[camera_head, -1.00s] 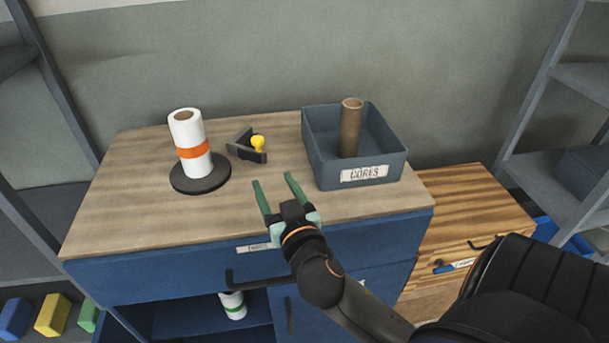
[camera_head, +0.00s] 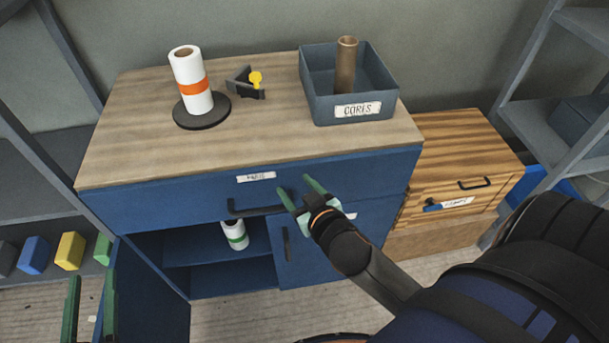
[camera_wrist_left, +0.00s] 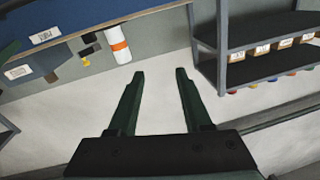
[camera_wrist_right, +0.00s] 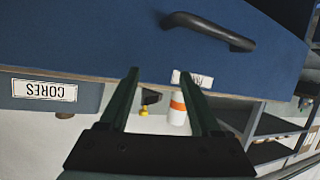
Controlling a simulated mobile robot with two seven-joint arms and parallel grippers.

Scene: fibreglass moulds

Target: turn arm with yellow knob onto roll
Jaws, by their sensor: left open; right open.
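The white roll with an orange band (camera_head: 191,80) stands upright on a black round base (camera_head: 202,113) at the left of the cabinet top. Beside it, to the right, is the dark arm (camera_head: 245,84) with the yellow knob (camera_head: 255,78); it is apart from the roll. My right gripper (camera_head: 297,188) is open and empty in front of the cabinet's top drawer, below the top edge. My left gripper (camera_head: 90,290) is open and empty at the lower left of the head view. The roll also shows in the left wrist view (camera_wrist_left: 117,45) and right wrist view (camera_wrist_right: 178,108).
A grey bin labelled CORES (camera_head: 350,108) holds an upright brown tube (camera_head: 346,65) at the back right. The front of the wooden top is clear.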

